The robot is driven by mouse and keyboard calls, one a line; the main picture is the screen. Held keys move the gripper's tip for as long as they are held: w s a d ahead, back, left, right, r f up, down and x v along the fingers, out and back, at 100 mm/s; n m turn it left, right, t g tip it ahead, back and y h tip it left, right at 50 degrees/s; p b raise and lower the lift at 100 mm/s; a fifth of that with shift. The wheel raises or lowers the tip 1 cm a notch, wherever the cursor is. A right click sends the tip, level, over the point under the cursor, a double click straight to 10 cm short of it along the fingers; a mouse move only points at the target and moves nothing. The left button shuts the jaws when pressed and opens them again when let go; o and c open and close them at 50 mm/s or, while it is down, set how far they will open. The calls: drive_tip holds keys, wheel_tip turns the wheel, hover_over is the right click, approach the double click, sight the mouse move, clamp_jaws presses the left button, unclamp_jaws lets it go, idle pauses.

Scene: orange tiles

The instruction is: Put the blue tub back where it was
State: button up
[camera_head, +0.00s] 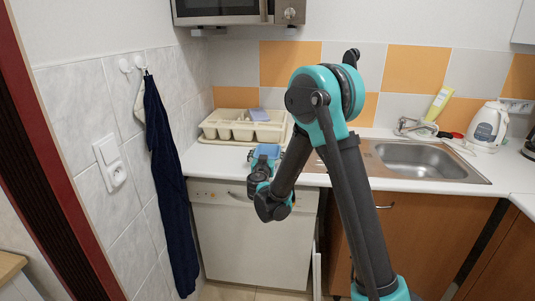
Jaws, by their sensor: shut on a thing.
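The blue tub (267,150) shows at the front of the white counter, just beyond the end of my arm. My gripper (263,160) is shut on it. The fingers are small in the picture and partly hidden by my own wrist. I cannot tell whether the tub touches the counter or hangs just above it. Behind it stands a cream compartment tray (210,125), with a grey-blue item (258,114) in its rear part.
A wooden board (315,161) lies right of the tub, partly behind my arm. Further right are the sink (425,160), a tap (413,126), a yellow-green tube (438,104) and a white kettle (487,125). A microwave (225,12) hangs above. A dark blue towel (168,190) hangs at left.

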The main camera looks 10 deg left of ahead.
drive_tip(key=o, duration=1.1)
drive_tip(key=s, duration=1.2)
drive_tip(key=s+d+f+m+g+h, duration=0.1)
drive_tip(key=s+d+f+g, duration=0.1)
drive_tip(key=d, duration=0.6)
drive_tip(key=s+d+f+g+h, duration=0.1)
drive_tip(key=d+g+h, duration=0.15)
drive_tip(key=d, duration=0.55)
drive_tip(key=s+d+f+m+g+h, duration=0.1)
drive_tip(key=s+d+f+g, duration=0.15)
drive_tip(key=d, duration=0.45)
drive_tip(key=s+d+f+g+y, duration=0.2)
drive_tip(key=s+d+f+g, duration=0.2)
drive_tip(key=s+d, duration=0.45)
drive_tip(key=s+f+g+y, duration=0.1)
drive_tip(key=s, duration=0.3)
drive_tip(key=s+a+f+n+g+y, duration=0.1)
drive_tip(key=s, duration=0.3)
drive_tip(key=s+a+f+n+y, duration=0.1)
drive_tip(key=s, duration=0.3)
drive_tip(key=shift+s+a+g, duration=0.1)
drive_tip(key=shift+a+g, duration=0.15)
drive_tip(key=shift+g, duration=0.15)
